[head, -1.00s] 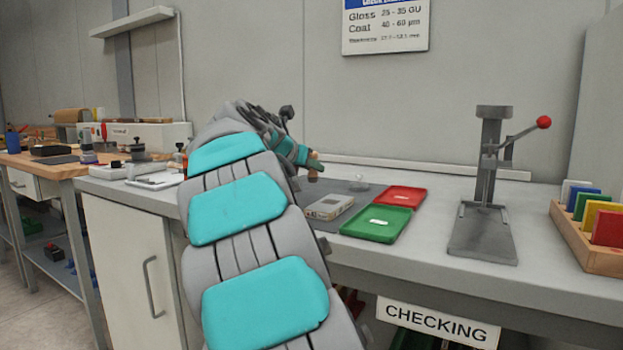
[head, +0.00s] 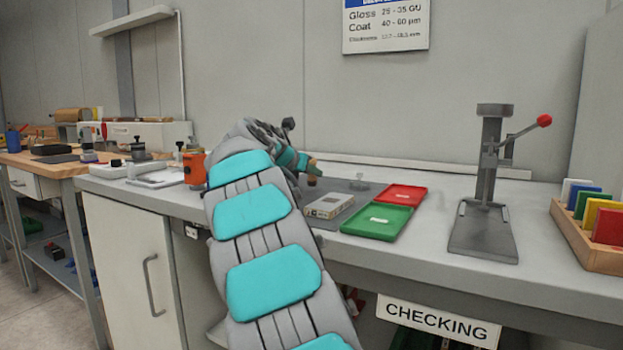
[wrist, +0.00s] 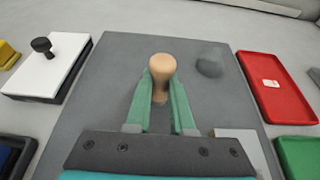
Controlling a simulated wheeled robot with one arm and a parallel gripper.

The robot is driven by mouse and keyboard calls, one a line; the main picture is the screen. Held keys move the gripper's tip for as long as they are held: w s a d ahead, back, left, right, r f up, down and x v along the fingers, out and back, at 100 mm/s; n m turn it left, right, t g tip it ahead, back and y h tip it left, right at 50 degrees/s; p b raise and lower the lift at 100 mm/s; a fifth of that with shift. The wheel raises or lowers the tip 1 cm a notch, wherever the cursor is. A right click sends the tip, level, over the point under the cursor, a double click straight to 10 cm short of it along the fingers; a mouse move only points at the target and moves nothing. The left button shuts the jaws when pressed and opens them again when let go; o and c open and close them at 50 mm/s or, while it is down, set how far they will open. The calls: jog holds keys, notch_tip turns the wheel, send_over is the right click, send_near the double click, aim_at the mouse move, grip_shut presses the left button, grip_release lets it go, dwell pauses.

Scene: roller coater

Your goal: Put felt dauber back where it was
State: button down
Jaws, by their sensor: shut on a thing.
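The felt dauber has a pale wooden handle with a rounded top (wrist: 162,68). It stands upright between the two green fingers of my gripper (wrist: 161,98), which is shut on it. In the head view the dauber (head: 312,181) shows small below my gripper (head: 305,164), over the dark grey mat (wrist: 115,75). I cannot tell whether its lower end touches the mat. A dark grey round thing or patch (wrist: 209,66) lies on the mat to the right of the dauber.
A red tray (head: 402,193) and a green tray (head: 377,222) lie right of the mat. A pale boxy device (head: 329,206) sits on the mat. A lever press (head: 485,195) stands further right. A white pad with a black knob (wrist: 48,66) is left of the mat. An orange thing (head: 194,168) stands left of my arm.

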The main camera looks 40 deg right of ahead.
jog(key=shift+f, duration=0.65)
jog(key=shift+f, duration=0.15)
jog(key=c, duration=0.8)
grip_release()
jog(key=v, duration=1.2)
jog(key=shift+r, duration=0.25)
